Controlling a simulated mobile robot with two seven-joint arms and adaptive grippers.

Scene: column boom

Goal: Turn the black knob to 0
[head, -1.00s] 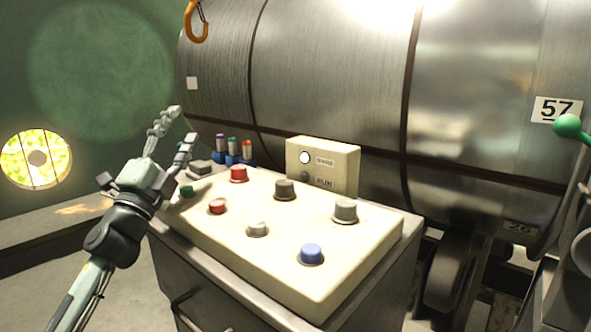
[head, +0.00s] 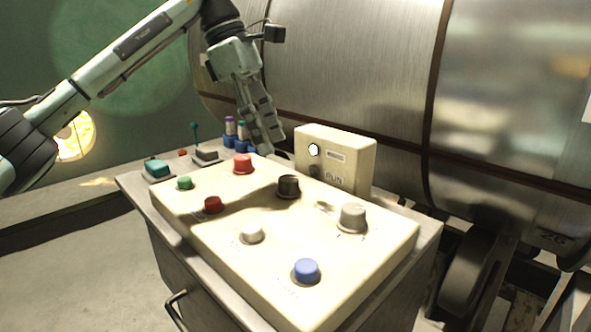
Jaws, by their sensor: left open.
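The black knob (head: 288,186) is a short dark cylinder in the back middle of the cream control panel (head: 330,270) in the head view. It lies partly in shadow, and its pointer and any marks around it are too small to read. My left gripper (head: 268,150) hangs fingers-down above and behind the panel's back edge, left of the knob and apart from it. It is open, seen edge-on, with nothing visible in it. My right gripper is not in view.
Around the knob are red (head: 243,164), dark red (head: 212,205), grey (head: 353,217), white (head: 251,234), blue (head: 306,270) and green (head: 185,183) controls. A cream box (head: 350,155) stands behind it on the right. Coloured tubes (head: 230,127) stand behind. A metal drum (head: 380,60) fills the background.

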